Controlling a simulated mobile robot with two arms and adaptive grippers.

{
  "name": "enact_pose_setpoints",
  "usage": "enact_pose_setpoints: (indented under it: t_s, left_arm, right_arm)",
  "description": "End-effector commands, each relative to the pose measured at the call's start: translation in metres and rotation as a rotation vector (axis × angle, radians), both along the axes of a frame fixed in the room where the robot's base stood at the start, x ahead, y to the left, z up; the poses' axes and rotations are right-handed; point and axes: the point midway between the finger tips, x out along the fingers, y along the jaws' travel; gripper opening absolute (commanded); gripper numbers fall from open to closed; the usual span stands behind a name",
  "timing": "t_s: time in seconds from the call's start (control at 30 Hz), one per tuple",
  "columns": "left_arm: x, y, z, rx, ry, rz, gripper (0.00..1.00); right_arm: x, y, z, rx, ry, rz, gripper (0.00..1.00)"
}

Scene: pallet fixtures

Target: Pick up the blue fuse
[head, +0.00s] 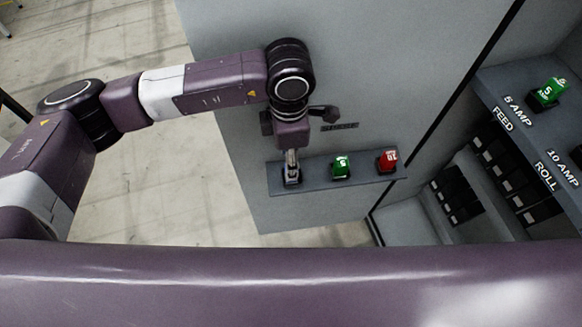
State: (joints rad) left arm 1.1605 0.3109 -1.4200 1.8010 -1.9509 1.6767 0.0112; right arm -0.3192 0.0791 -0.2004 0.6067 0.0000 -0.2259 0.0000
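My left gripper (291,178) points down at the left end of a small grey shelf (314,176) on the grey cabinet's side. Its fingertips are at shelf level, around or in front of a dark spot. I cannot tell whether they are open or closed on something. No blue fuse can be made out; the gripper covers that end of the shelf. My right gripper is not in view.
A green fuse (341,167) and a red fuse (387,161) stand on the shelf, right of my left gripper. Another green fuse (548,93) sits on the labelled panel (500,85) at right. Black slots (457,198) lie below. Open floor (150,190) is at left.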

Motion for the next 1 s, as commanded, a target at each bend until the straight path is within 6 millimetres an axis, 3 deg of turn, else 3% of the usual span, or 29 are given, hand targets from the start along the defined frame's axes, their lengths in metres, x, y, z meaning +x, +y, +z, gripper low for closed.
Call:
enact_pose_setpoints:
  t_s: [0.1, 0.23, 0.37, 0.53, 0.9, 1.0]
  left_arm:
    - [-0.007, 0.001, -0.015, 0.001, 0.007, -0.001, 0.42]
    - [-0.005, 0.000, -0.032, -0.002, 0.004, -0.001, 0.42]
    - [-0.005, 0.000, -0.038, -0.002, 0.003, -0.002, 0.42]
    - [-0.005, 0.000, -0.038, -0.002, 0.003, -0.002, 0.41]
    - [-0.005, 0.000, -0.037, -0.002, 0.003, -0.003, 0.00]
    - [-0.005, 0.000, -0.037, -0.003, 0.003, -0.003, 0.00]
  right_arm:
    - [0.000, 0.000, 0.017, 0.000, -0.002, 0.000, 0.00]
    - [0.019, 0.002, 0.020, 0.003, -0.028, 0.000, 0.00]
    - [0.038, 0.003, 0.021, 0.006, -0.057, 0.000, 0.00]
    - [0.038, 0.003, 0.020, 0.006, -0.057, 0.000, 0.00]
    - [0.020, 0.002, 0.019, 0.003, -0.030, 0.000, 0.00]
    - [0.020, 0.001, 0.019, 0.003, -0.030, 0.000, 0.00]
